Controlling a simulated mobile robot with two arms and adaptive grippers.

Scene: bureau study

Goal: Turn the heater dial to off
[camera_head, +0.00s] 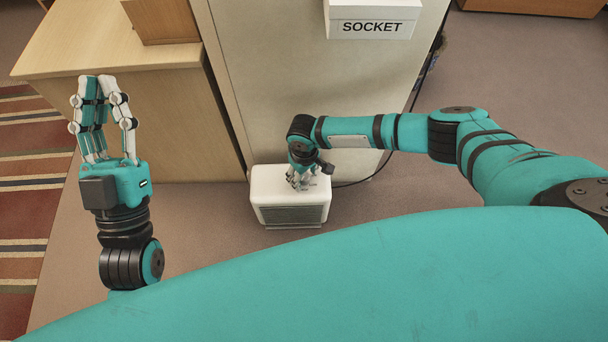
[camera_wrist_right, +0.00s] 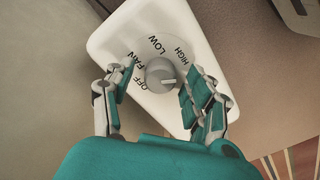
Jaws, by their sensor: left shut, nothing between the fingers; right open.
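The white heater (camera_head: 262,182) stands on the floor against the pale cabinet, its grille facing me. In the right wrist view its top (camera_wrist_right: 125,38) carries the words OFF, FAN, LOW and HIGH around a round grey dial (camera_wrist_right: 158,71). A pale mark shows on the dial's lower right; I cannot tell its exact setting. My right gripper (camera_head: 302,184) reaches down over the heater top. It is open (camera_wrist_right: 155,84), with fingers on both sides of the dial and a visible gap to it. My left gripper (camera_head: 100,82) is shut and empty, raised far left of the heater.
A wooden desk (camera_head: 110,60) stands at the left behind my left gripper. A pale cabinet (camera_head: 290,90) with a white box labelled SOCKET (camera_head: 372,22) rises behind the heater. A dark cord (camera_head: 358,183) runs right from the heater. Carpet right of it is clear.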

